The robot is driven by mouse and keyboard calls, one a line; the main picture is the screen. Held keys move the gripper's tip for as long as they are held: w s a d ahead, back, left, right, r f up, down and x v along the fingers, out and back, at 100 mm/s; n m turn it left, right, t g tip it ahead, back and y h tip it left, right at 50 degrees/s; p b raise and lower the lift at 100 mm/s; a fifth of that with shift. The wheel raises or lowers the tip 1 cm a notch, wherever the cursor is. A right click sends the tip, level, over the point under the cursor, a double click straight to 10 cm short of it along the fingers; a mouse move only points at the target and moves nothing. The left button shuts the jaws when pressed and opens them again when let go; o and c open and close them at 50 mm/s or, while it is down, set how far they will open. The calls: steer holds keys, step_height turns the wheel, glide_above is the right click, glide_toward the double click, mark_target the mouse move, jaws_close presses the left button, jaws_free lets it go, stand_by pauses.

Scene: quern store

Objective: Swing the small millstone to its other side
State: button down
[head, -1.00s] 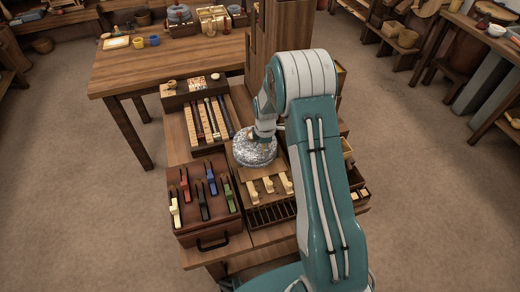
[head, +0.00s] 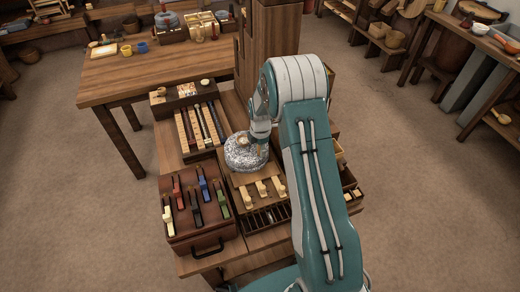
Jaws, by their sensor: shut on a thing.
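The small millstone (head: 246,157) is a round, speckled grey stone on the workbench in the head view, between the long rods and the board with pale pegs. It looks roughly level; I cannot tell how far it is turned. My gripper (head: 250,141) is at the top of the stone, shut on it. The fingers are small and partly hidden by my wrist, so the exact grip does not show. A small pale patch shows on top of the stone beside the fingers.
A brown case (head: 196,238) with coloured tools lies at front left. Long rods (head: 202,126) lie in a tray behind it. A board with pale pegs (head: 248,178) is in front of the stone. A tall wooden block (head: 275,45) stands behind. A table (head: 165,72) stands at back left.

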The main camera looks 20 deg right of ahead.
steer(key=shift+f, duration=0.1)
steer(key=shift+c, duration=2.2)
jaws_free()
steer(key=shift+r, duration=0.2)
step_height(320, 180, up, 12)
steer(key=shift+w+f, duration=0.1)
steer(key=shift+f, duration=0.1)
